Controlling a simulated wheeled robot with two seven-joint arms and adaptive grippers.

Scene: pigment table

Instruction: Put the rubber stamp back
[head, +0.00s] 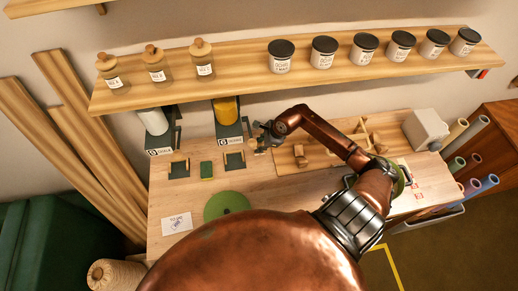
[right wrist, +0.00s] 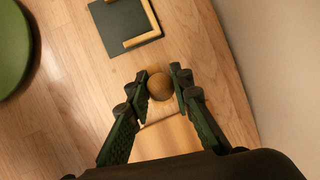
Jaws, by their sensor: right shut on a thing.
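The rubber stamp has a round wooden knob (right wrist: 160,86) and shows between the fingertips of my right gripper (right wrist: 161,84) in the right wrist view. The gripper is shut on the knob. A pale wooden block shows just below the knob, partly hidden by the fingers. In the head view my right gripper (head: 263,137) is at the middle of the table, to the right of a dark square pad with a wooden corner guide (head: 234,161). That pad also shows ahead of the gripper in the right wrist view (right wrist: 112,28). My left gripper is out of view.
A second dark pad with a guide (head: 178,169) and a small green block (head: 206,169) lie to the left. A round green mat (head: 227,204) is nearer. Dispensers (head: 229,125) stand behind; a wooden board (head: 288,158) lies to the right. A shelf (head: 235,76) overhangs the back.

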